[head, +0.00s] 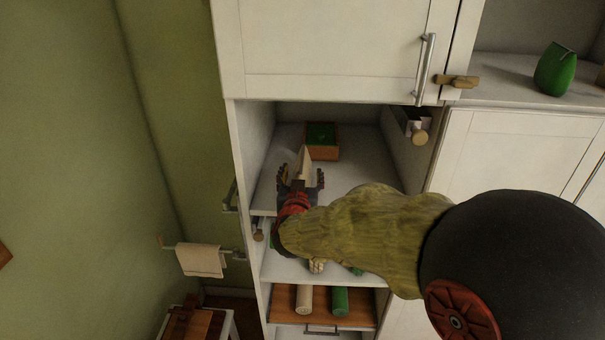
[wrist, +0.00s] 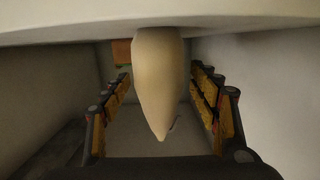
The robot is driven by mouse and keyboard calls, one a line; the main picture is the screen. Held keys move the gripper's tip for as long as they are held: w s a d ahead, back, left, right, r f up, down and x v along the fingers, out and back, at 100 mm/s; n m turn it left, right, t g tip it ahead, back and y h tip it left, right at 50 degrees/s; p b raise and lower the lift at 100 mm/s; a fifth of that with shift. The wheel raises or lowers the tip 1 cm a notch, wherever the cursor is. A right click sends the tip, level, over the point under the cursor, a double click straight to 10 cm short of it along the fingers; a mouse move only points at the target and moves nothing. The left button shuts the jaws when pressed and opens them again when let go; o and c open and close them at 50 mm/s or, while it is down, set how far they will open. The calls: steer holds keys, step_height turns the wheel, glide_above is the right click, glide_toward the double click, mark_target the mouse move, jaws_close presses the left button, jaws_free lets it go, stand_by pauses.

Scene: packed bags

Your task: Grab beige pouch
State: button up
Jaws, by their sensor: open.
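The beige pouch (head: 304,162) is a pale, tapering shape on the white shelf inside the open cabinet. In the wrist view the beige pouch (wrist: 158,70) sits between the two fingers, its narrow end pointing down in the picture. My gripper (head: 301,175) reaches into the cabinet with one finger on each side of the pouch. In the wrist view my gripper (wrist: 161,82) is open, with gaps visible between the pouch and both fingers. My gripper and arm hide part of the pouch in the head view.
A wooden box (head: 322,152) with green contents stands behind the pouch. Cabinet walls flank the compartment. Below are a lower shelf and a wooden drawer with a beige roll (head: 304,299) and a green roll (head: 340,300).

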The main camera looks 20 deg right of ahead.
steer(key=shift+x, duration=1.5)
steer(key=shift+s, duration=0.1)
steer(key=shift+c, duration=1.1)
steer(key=c, duration=1.1)
steer(key=shift+r, duration=0.1)
steer(key=shift+c, duration=0.3)
